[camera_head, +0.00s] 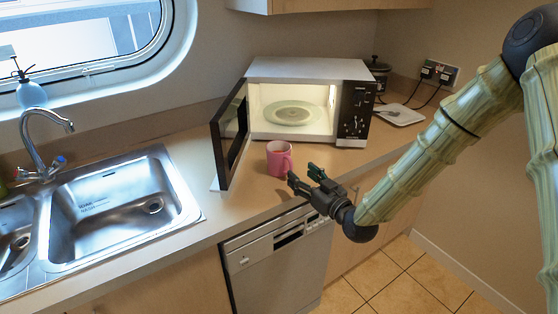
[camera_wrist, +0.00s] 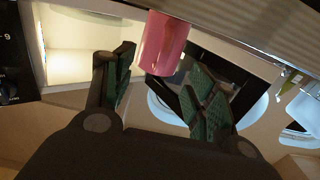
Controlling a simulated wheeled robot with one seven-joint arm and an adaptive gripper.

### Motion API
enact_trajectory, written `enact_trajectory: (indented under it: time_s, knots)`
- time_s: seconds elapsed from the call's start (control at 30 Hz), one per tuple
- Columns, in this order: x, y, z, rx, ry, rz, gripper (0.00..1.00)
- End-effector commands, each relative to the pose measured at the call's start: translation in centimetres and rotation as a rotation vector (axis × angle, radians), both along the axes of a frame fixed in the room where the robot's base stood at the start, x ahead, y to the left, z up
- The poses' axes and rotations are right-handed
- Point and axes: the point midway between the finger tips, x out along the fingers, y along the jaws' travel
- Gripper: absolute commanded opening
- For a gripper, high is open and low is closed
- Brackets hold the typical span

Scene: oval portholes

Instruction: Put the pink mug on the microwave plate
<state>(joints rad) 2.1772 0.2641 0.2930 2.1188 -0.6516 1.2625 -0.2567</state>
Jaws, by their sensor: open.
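The pink mug (camera_head: 279,158) stands upright on the counter in front of the open microwave (camera_head: 310,72). Its handle faces right, toward my gripper. My gripper (camera_head: 303,178) is open and empty, just right of the mug and in front of it. In the wrist view the mug (camera_wrist: 163,44) shows beyond the gap between the two green-padded fingers (camera_wrist: 160,92), not held. The round microwave plate (camera_head: 292,113) lies flat inside the lit microwave and looks empty. The microwave door (camera_head: 231,135) is swung open to the left.
A steel sink (camera_head: 120,205) with a tap (camera_head: 42,140) is on the left. A white plate (camera_head: 400,115) and a dark appliance (camera_head: 378,70) stand right of the microwave. The open door stands close to the mug's left side. A dishwasher (camera_head: 280,260) is under the counter.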

Motion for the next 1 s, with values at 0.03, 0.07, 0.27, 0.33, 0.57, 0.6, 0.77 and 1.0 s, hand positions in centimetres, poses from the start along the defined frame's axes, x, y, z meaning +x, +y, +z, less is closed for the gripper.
enact_trajectory:
  time_s: [0.03,0.07,0.27,0.33,0.57,0.6,0.77,1.0]
  knots:
    - [0.5,0.4,0.1,0.0,0.0,0.0,0.56]
    - [0.8,0.5,0.1,-0.001,0.001,0.0,0.56]
    - [1.6,1.2,0.0,0.001,0.002,-0.001,0.56]
    - [2.0,1.6,0.1,0.0,0.003,0.0,0.56]
    - [4.4,3.4,0.0,0.0,0.002,-0.001,0.56]
    - [4.7,3.7,0.0,0.0,0.001,-0.001,0.56]
    - [5.5,4.2,-0.1,0.0,0.002,-0.001,0.56]
    - [5.5,4.2,-0.2,0.0,0.002,-0.001,0.52]
